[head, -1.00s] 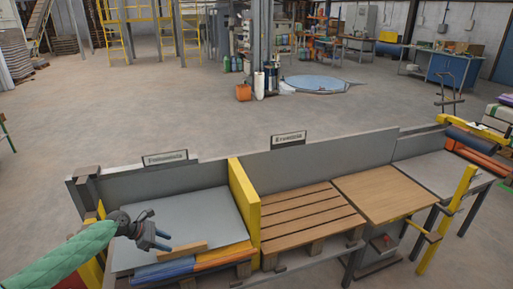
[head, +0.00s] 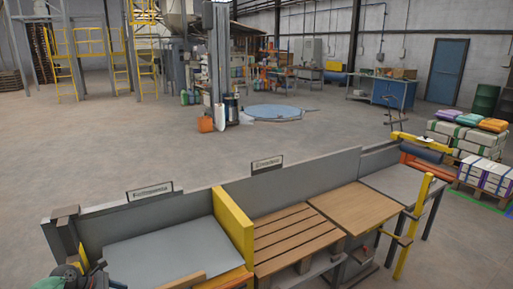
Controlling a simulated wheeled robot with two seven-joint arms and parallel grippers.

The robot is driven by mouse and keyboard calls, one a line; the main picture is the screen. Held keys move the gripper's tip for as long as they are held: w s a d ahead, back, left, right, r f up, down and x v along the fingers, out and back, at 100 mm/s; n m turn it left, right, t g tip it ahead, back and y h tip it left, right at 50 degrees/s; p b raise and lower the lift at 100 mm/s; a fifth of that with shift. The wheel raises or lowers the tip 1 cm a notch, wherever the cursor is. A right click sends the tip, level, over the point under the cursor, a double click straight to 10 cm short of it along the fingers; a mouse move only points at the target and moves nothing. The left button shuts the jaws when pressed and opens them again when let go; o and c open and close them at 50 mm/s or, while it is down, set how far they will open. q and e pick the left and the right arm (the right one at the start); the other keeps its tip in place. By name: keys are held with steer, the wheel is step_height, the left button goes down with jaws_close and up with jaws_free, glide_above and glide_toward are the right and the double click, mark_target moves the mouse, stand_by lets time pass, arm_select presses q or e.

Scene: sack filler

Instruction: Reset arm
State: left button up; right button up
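My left gripper (head: 93,276) is at the bottom left corner, at the left end of the grey bench panel (head: 160,252). Part of it and most of my green-sleeved arm are cut off by the frame edge. I cannot tell how far its fingers are apart, and nothing shows in them. My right gripper is not in view.
The bench runs along the front with a yellow divider (head: 235,230), a slatted wooden pallet (head: 295,243) and a plain wooden top (head: 357,208). A wooden strip (head: 183,281) lies at its front left. Stacked sacks (head: 480,143) stand at right. Open floor lies behind.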

arm_select(q)
steer(key=s+d+f+m+g+y, duration=0.1)
steer(key=s+d+f+m, duration=0.3)
steer(key=s+d+m, duration=0.65)
steer(key=s+d+f+m+g+y, duration=0.15)
steer(key=s+d+f+m, duration=0.35)
steer(key=s+d+m, duration=0.8)
steer(key=s+d+r+m+t+y, duration=0.2)
steer(key=s+d+r+y, duration=0.25)
steer(key=s+r, duration=0.5)
step_height(320, 180, down, 23)
steer(key=d+g, duration=0.1)
steer(key=g, duration=0.1)
steer(key=s+f, duration=0.4)
steer(key=f, duration=0.8)
steer(key=s+f, duration=0.3)
steer(key=f, duration=1)
steer(key=shift+s+d+f+m, duration=0.15)
steer(key=shift+s+d+m, duration=0.2)
steer(key=shift+s+d, duration=0.1)
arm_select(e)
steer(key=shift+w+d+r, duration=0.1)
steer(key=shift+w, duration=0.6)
